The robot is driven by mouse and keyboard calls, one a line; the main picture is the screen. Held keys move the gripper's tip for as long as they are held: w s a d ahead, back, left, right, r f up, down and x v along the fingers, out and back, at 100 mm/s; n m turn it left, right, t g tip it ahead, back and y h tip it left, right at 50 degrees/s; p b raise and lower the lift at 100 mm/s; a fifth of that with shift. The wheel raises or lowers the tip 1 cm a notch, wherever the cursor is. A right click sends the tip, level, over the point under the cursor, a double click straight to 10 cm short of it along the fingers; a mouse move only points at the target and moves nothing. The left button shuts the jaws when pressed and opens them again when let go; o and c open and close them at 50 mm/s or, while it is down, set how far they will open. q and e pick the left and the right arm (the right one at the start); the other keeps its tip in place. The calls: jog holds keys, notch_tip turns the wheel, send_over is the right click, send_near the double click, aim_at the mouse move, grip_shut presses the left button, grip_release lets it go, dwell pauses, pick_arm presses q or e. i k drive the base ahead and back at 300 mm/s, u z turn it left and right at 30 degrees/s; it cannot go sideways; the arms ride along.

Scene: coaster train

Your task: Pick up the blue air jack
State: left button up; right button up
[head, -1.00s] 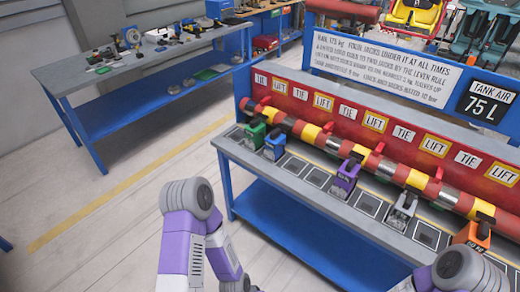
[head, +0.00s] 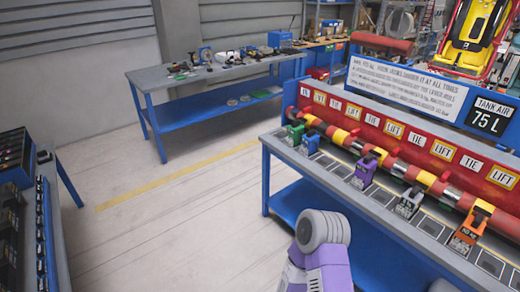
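The blue air jack (head: 311,144) stands on the grey top of the blue-framed lift bench, near its left end. It sits just right of a green jack (head: 295,132) and in front of the striped red, yellow and grey bar. One of my arms, grey and purple, shows at the bottom centre, in front of the bench and well short of the blue jack. Neither gripper is in view.
A purple jack (head: 365,170), a grey jack (head: 409,203) and an orange jack (head: 467,232) stand further right on the lift bench (head: 340,185). A tool-covered workbench (head: 150,78) stands behind. A dark rack (head: 15,160) is at left. The floor (head: 170,215) between is clear.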

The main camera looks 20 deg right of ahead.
aim_at(310, 142)
jog(key=u, duration=0.1)
jog(key=i, duration=1)
jog(key=z, duration=0.55)
jog(key=i, duration=1.6)
jog(key=z, duration=1.15)
